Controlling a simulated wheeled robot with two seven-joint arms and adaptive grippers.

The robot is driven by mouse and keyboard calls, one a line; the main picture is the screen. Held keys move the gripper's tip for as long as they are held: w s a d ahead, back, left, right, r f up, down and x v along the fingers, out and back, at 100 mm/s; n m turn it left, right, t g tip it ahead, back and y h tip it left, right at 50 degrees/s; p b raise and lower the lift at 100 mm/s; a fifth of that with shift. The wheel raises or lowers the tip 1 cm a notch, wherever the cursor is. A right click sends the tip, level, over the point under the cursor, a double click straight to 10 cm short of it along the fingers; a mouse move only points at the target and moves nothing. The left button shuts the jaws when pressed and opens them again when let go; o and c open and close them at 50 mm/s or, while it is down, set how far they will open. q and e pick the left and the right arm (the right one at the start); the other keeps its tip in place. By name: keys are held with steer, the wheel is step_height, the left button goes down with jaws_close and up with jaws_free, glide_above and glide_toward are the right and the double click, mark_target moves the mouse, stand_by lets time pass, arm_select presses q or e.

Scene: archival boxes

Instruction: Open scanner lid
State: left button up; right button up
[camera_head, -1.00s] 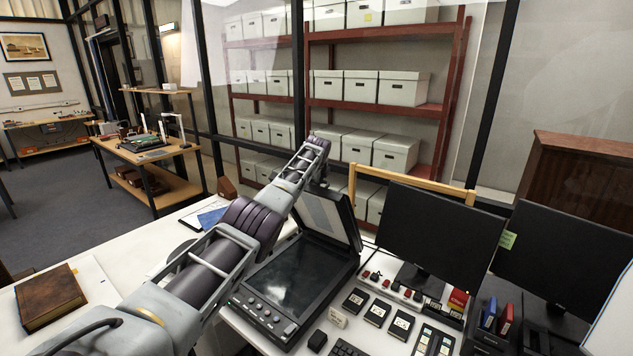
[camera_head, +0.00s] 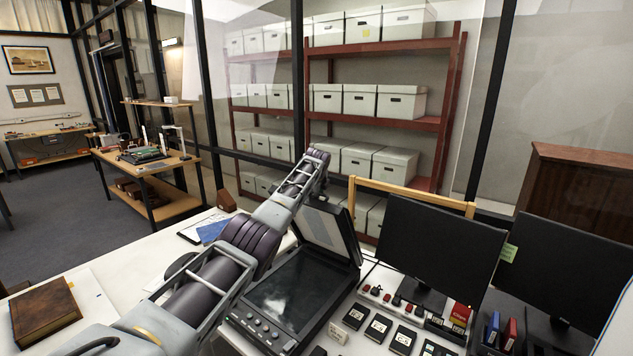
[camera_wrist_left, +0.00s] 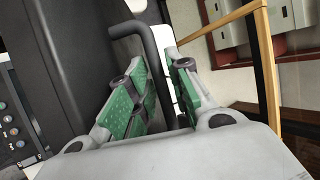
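The flatbed scanner (camera_head: 290,290) has a dark glass bed with round buttons along its front. Its lid (camera_head: 328,232) stands raised, tilted back, its pale inner side facing the bed. My left arm reaches over the scanner's left side to the lid; the gripper is hidden in the head view. In the left wrist view my left gripper (camera_wrist_left: 158,90) has its green-padded fingers on either side of the dark bar handle (camera_wrist_left: 150,45). The pads appear closed around it, though a thin light strip shows near the right finger. My right gripper is not in view.
Two black monitors (camera_head: 437,248) stand right of the scanner, with small labelled black boxes (camera_head: 379,327) in front. A brown book (camera_head: 44,312) and a clipboard (camera_head: 197,230) lie on the white desk at left. A wooden frame (camera_head: 412,192) is behind the lid.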

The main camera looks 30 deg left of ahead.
arm_select(q)
steer(key=shift+v, duration=5.65)
steer(key=shift+d, duration=0.1)
steer(key=shift+f, duration=0.1)
